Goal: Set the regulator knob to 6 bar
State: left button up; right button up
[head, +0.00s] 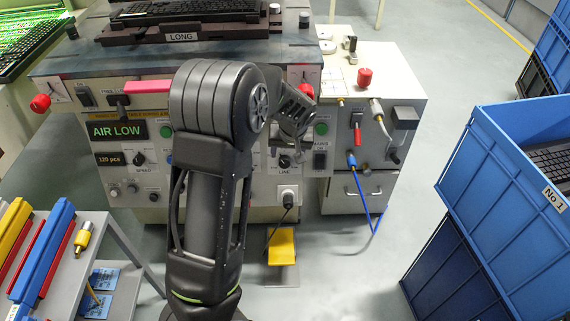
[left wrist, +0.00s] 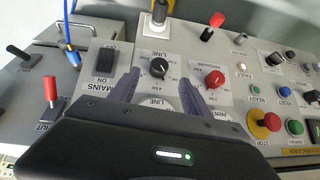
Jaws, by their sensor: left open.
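A black round knob (left wrist: 157,68) sits on a white scale plate marked LINE, on the machine's front panel; it also shows in the head view (head: 284,162). Beside it is a red knob (left wrist: 215,78) on its own scale plate. I cannot read either setting. A gauge marked LINE (left wrist: 156,103) shows partly between my fingers. My left gripper (left wrist: 162,74) is open and empty, one finger on each side of the black knob in the picture; contact cannot be told. In the head view the left gripper (head: 291,118) is above the panel's right part, partly hidden by my arm.
The MAINS switch (left wrist: 105,60), red lever (left wrist: 51,91) and red stop button (left wrist: 264,124) are nearby. An AIR LOW display (head: 117,131) is lit. A blue hose (head: 365,195) hangs from the side cabinet (head: 402,65). Blue crates (head: 500,210) stand right; the floor between is clear.

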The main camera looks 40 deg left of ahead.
aim_at(285, 163)
pick_arm(q)
jog(key=shift+b+x, duration=0.85)
jog(key=shift+x, duration=3.15)
jog(key=shift+c, duration=0.2)
grip_shut()
